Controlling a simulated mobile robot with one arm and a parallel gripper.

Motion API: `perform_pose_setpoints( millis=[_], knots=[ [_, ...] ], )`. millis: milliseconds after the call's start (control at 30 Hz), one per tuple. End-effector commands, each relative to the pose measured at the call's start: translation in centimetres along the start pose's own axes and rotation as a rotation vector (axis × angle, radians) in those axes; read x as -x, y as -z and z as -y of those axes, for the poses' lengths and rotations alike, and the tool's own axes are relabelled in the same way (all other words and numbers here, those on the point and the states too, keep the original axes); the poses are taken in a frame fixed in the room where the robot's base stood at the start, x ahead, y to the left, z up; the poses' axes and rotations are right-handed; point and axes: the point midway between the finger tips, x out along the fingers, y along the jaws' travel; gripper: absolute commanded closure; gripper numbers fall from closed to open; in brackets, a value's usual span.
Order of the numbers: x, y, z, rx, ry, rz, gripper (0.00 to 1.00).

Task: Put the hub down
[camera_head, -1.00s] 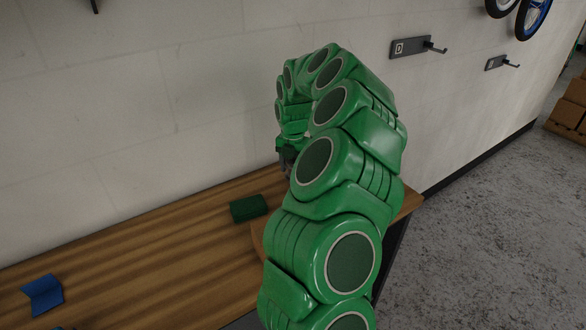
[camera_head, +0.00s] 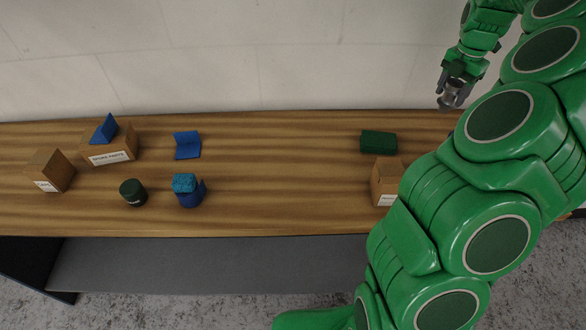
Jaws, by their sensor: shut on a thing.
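My gripper (camera_head: 452,92) hangs at the upper right, above the back right part of the wooden bench and apart from it. It is shut on a small grey metallic piece, which I take to be the hub (camera_head: 453,98). The fingers cover part of the hub, so its full shape is hard to tell. The wooden bench (camera_head: 270,190) runs along the wall. My green arm hides its right end.
A dark green block (camera_head: 378,142) and a cardboard box (camera_head: 386,181) sit right. Further left are a blue angled piece (camera_head: 187,145), a blue cup (camera_head: 189,197) with a teal thing, a dark green tin (camera_head: 133,192) and labelled boxes (camera_head: 108,150). The bench's middle is clear.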

Motion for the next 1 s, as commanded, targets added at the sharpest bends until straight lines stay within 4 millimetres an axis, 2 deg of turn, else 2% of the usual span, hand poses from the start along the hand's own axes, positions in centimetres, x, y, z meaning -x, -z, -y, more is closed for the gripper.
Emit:
perform_pose_setpoints(
  millis=[167,400,600,800,1000],
  knots=[
    [0.6,2.9,-1.9,0.054,-0.001,0.001,0.84],
    [1.8,10.6,-5.8,0.190,0.000,0.002,0.84],
    [2.6,17.5,-8.0,0.307,-0.001,0.002,0.84],
    [3.3,24.5,-9.0,0.425,0.001,0.002,0.84],
    [3.8,31.1,-8.8,0.540,0.002,0.002,0.84]
  ],
)
